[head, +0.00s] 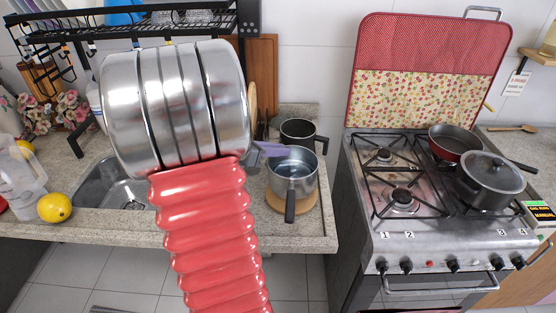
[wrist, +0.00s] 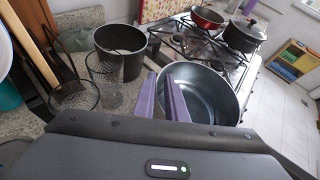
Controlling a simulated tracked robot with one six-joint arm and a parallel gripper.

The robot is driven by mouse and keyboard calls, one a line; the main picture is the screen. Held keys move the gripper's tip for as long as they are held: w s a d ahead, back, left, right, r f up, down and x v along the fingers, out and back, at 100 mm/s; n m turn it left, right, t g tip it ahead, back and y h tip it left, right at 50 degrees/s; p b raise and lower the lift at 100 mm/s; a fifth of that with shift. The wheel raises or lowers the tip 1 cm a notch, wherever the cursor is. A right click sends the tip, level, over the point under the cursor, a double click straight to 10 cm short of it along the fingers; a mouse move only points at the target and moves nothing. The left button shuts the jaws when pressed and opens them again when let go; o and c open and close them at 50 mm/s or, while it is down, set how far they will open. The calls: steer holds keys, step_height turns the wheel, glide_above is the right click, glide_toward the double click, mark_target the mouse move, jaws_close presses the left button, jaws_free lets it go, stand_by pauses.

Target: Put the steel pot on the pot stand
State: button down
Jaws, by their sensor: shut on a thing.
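The steel pot (head: 292,178) is upright over the round wooden pot stand (head: 274,202) on the counter, its dark handle pointing toward the front. The stand shows around the pot's lower edge; I cannot tell whether the pot touches it. My gripper (head: 268,149), with purple fingers, is shut on the pot's left rim. In the wrist view the fingers (wrist: 174,96) straddle the near left wall of the pot (wrist: 212,92). The pot's underside and most of the stand are hidden.
A dark pot (head: 298,132) stands just behind, and a clear glass (wrist: 104,84) is left of it in the wrist view. The stove (head: 400,180) at right holds a red pan (head: 452,138) and a lidded pot (head: 490,180). The sink (head: 105,188) and a lemon (head: 54,207) are at left.

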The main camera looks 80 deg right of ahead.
steer(key=shift+f, duration=1.85)
steer(key=c, duration=1.8)
jaws_free()
steer(key=shift+f, duration=0.1)
steer(key=v, duration=1.2)
steer(key=shift+a, duration=0.1)
